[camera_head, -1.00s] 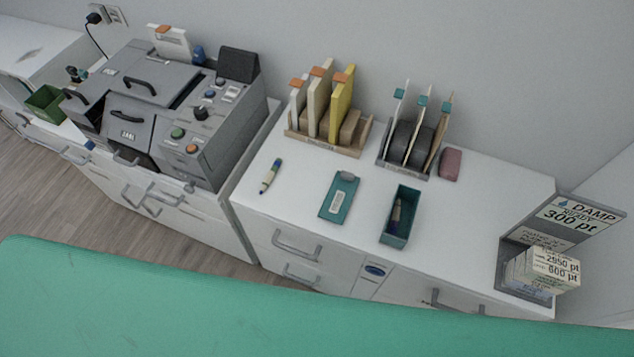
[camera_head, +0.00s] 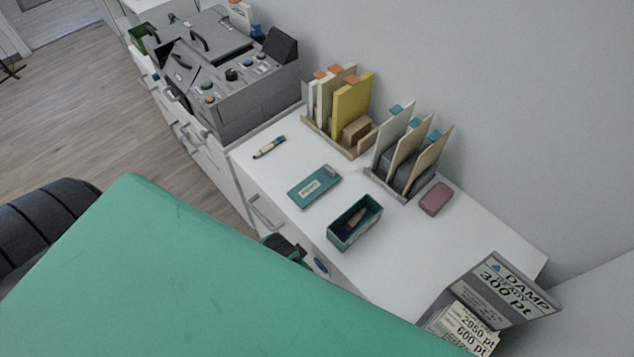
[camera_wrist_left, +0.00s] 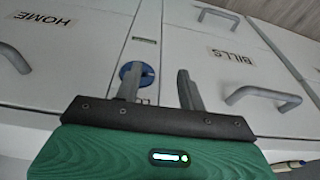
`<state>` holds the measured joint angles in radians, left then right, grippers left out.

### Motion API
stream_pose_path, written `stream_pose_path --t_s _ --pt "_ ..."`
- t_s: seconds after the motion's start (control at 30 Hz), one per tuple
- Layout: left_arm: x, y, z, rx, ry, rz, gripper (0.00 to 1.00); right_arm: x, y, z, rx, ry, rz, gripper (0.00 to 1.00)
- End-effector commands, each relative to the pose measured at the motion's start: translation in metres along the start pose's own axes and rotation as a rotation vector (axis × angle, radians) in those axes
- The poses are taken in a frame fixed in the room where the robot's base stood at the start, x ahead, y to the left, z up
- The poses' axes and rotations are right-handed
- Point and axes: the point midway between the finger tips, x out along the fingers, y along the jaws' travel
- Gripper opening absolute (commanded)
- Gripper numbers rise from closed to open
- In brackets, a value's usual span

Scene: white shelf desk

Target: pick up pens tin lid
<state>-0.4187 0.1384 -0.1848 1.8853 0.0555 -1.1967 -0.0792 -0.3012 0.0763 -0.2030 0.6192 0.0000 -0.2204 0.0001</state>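The flat teal tin lid (camera_head: 314,187) lies on the white desk top (camera_head: 290,222), between a loose pen (camera_head: 269,147) and the open teal tin (camera_head: 355,223). The tin holds at least one dark pen. My left gripper (camera_wrist_left: 158,88) is open and empty in the left wrist view, facing the drawer fronts. In the head view, a dark and green part of it (camera_head: 285,247) shows beside the desk's front edge, apart from the lid and partly hidden by my green body. The lid is not seen in the left wrist view. My right gripper is not in view.
A wooden file rack (camera_head: 342,138) and a grey rack (camera_head: 399,184) stand behind the lid. A reddish block (camera_head: 436,199) and a sign holder (camera_head: 502,288) are to the right. A grey machine (camera_head: 232,75) stands left. Drawer handles (camera_wrist_left: 262,93) protrude from the front.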

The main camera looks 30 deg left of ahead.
Motion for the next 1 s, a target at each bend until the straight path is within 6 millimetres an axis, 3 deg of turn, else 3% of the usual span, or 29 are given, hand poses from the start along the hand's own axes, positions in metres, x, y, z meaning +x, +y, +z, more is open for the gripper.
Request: stream_pose_path --t_s 0.03,0.1,0.27,0.4,0.77,1.0 --pt "-0.022 0.0 -0.009 0.007 0.012 0.001 0.4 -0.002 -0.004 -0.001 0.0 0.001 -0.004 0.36" --pt "-0.046 0.001 -0.017 0.016 0.022 0.003 0.4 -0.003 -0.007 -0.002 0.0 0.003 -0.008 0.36" --pt "-0.096 0.004 -0.032 0.053 0.042 0.011 0.4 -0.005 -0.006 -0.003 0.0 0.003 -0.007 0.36" --pt "-0.138 0.011 -0.056 0.168 0.066 0.039 0.4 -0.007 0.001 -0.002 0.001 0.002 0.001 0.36" --pt "-0.138 0.024 -0.117 0.553 0.07 0.112 0.4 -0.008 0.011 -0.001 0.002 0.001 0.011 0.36" --pt "-0.127 0.014 -0.169 0.89 0.037 0.145 0.4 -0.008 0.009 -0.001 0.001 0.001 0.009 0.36"
